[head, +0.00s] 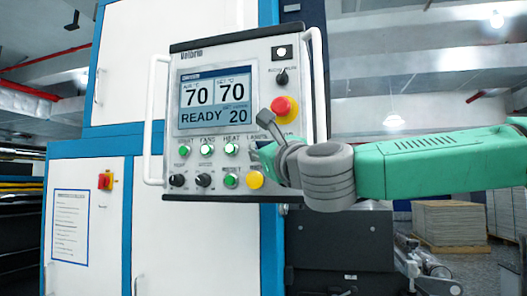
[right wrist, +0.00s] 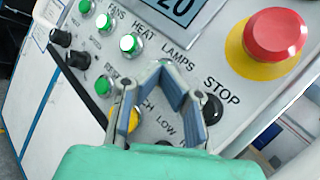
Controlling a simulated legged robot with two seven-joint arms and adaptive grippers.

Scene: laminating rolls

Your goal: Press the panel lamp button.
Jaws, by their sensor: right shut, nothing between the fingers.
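The grey control panel (head: 225,60) faces me. Its lamp button (right wrist: 166,63) lies under the LAMPS label in the right wrist view, mostly hidden behind my fingertips; only a sliver shows. My right gripper (right wrist: 162,79) is shut and empty, with its tips at this button. I cannot tell whether they touch it. In the head view the right gripper (head: 268,148) reaches in from the right, in front of the lower right of the panel. My left gripper is not in view.
The lit green heat button (head: 231,149) sits left of the fingertips. A yellow button (head: 255,180) lies below them. The red stop button (head: 284,109) on its yellow base is above right. The screen (head: 215,98) reads READY. A white handle (head: 153,120) flanks the panel's left side.

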